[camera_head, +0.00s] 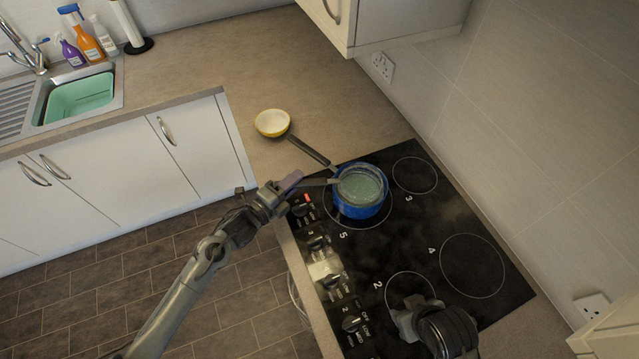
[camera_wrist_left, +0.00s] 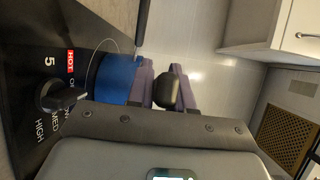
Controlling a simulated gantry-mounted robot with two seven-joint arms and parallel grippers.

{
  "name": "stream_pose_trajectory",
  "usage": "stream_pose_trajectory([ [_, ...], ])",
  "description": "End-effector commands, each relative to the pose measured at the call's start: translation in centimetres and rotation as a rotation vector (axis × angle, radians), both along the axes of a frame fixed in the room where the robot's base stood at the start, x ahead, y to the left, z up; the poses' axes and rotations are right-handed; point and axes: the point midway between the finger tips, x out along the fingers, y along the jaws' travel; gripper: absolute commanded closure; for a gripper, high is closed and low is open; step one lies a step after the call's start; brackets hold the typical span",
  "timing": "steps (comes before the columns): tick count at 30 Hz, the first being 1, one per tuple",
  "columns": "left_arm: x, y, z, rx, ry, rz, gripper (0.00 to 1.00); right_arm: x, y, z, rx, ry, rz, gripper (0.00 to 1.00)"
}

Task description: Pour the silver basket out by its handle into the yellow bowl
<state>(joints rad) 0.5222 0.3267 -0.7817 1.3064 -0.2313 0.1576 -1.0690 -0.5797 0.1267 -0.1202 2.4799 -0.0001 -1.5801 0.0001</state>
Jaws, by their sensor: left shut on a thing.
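The blue pot (camera_head: 359,207) stands on the hob at ring 5 with greenish contents and its own dark handle pointing up-left; it also shows in the left wrist view (camera_wrist_left: 118,80). The basket's handle (camera_head: 322,182) runs from the pot to my left gripper (camera_head: 290,184). In the left wrist view the purple fingers are shut around the dark handle end (camera_wrist_left: 167,91). The silver basket's body seems to sit inside the pot; its mesh is hard to make out. The yellow bowl (camera_head: 271,123) stands upright on the worktop and looks empty. My right gripper (camera_head: 408,318) is low over ring 2, its jaws unclear.
The hob (camera_head: 400,235) has other empty rings and a row of knobs (camera_head: 332,282) along its left edge. A wall cabinet (camera_head: 395,20) hangs at the top. A sink (camera_head: 78,97) and bottles (camera_head: 86,40) are far left. The worktop around the bowl is clear.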

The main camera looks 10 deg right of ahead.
Motion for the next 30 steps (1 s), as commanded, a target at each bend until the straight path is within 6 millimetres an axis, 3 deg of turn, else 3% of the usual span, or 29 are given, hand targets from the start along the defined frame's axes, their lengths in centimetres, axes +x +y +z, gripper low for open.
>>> stream_pose_trajectory([
  [8, 0.0, 0.0, 2.4, -0.003, -0.003, 0.0, 1.0, 0.0, 0.1, 1.6, 0.005, 0.0, -0.004, 0.57],
  [21, 0.1, 0.0, 10.0, -0.002, -0.003, 0.0, 1.0, 0.0, 0.2, 6.7, 0.01, -0.001, -0.006, 0.57],
  [30, 0.0, 0.0, 13.4, -0.002, -0.001, 0.0, 1.0, 0.0, 0.2, 8.7, 0.008, 0.0, -0.005, 0.57],
])
